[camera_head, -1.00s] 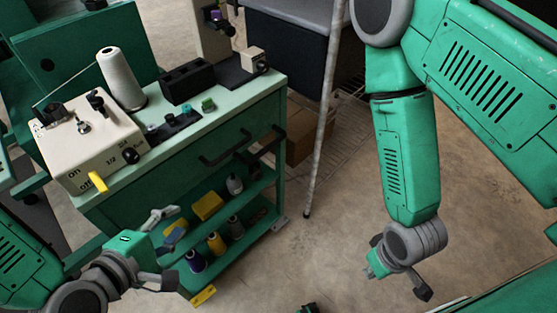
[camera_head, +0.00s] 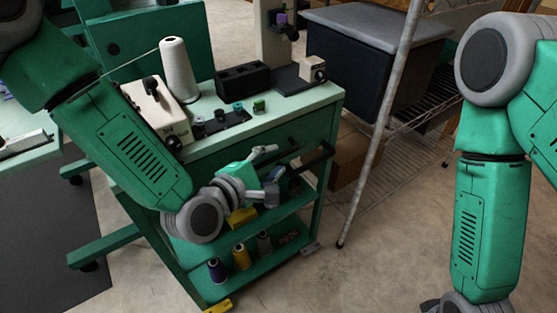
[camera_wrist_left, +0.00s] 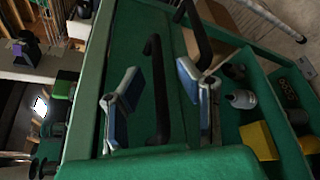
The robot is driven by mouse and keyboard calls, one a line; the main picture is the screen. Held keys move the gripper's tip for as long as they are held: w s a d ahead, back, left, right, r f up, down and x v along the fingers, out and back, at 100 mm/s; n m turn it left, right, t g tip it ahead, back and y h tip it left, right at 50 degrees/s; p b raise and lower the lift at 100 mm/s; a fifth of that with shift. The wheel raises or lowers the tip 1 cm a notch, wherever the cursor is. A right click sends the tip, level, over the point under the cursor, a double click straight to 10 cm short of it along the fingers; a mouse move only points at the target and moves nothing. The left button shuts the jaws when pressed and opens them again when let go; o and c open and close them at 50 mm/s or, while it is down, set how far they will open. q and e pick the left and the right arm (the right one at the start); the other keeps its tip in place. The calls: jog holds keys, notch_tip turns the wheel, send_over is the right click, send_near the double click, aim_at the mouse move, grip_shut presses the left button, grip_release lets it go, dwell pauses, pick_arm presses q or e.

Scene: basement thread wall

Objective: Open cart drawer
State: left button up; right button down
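The green cart (camera_head: 330,115) stands at centre left in the head view, its drawer front appearing flush and shut. A black bar handle (camera_head: 287,150) runs along the drawer front, partly hidden by my left gripper. My left gripper (camera_head: 277,161) is open at the drawer front. In the left wrist view, its two blue-padded fingers (camera_wrist_left: 158,88) stand apart on either side of the black handle (camera_wrist_left: 157,115), with gaps visible between. A second black bar (camera_wrist_left: 194,30) lies beyond the right finger. My right arm hangs at the right of the head view; its gripper is out of frame.
A thread cone (camera_head: 177,70), a cream machine (camera_head: 158,112) and a black block (camera_head: 243,78) stand on the cart top. Lower shelves hold several spools and a yellow block (camera_head: 241,217). A slanted pole (camera_head: 385,110) stands right of the cart.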

pick_arm(q)
jog(key=shift+x, duration=1)
jog(key=shift+a, duration=0.1)
grip_shut()
jog(key=s+d+p, duration=0.2)
jog(key=s+d, duration=0.7)
jog(key=s, duration=0.4)
jog(key=shift+s+p, duration=0.4)
jog(key=shift+d, duration=0.1)
grip_release()
jog(key=v, duration=1.1)
jog(key=shift+s+a, duration=0.2)
jog(key=shift+s, duration=0.15)
